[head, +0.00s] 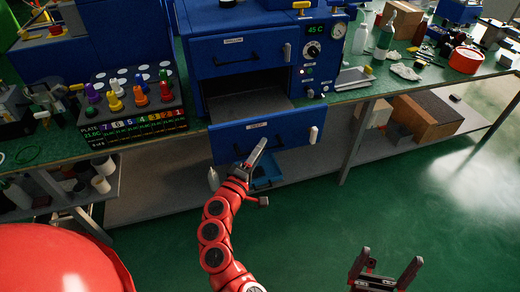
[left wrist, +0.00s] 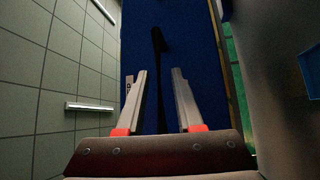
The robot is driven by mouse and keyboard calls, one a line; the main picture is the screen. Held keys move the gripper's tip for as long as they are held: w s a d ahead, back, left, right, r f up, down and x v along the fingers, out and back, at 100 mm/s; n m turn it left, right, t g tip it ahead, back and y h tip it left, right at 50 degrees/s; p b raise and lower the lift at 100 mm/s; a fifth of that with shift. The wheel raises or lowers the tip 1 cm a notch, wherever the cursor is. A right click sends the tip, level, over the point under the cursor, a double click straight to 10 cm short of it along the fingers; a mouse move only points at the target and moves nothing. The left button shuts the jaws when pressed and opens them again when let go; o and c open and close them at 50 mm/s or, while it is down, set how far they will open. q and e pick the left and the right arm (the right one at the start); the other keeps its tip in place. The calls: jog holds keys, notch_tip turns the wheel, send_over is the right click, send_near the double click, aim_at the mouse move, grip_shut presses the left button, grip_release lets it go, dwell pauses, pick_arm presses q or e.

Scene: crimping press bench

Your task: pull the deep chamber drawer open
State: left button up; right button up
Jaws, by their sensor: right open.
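The deep chamber drawer (head: 230,142), a blue front with a small label that seems to read "DEEP", stands out from the blue press (head: 250,48). Its grey inside (head: 245,98) shows behind the front. My left gripper (head: 258,152) is at the lower middle of this front. In the left wrist view its two fingers (left wrist: 157,90) stand apart before a blue surface (left wrist: 190,45). A dark bar-like shape (left wrist: 158,60) lies between them; I cannot tell if it is a handle or a shadow. My right gripper (head: 385,275) is open and empty, low over the floor.
A dark rack (head: 130,100) with coloured pegs stands left of the press on the green bench. A spray bottle (head: 384,38) and a red round container (head: 466,60) are at the right. A lower shelf (head: 150,195) runs beneath. The green floor in front is clear.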

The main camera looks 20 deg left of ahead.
pick_arm(q)
jog(key=shift+o, duration=0.4)
jog(key=v, duration=1.7)
jog(key=shift+s+b, duration=0.25)
jog(key=shift+b, duration=0.05)
jog(key=shift+a, duration=0.1)
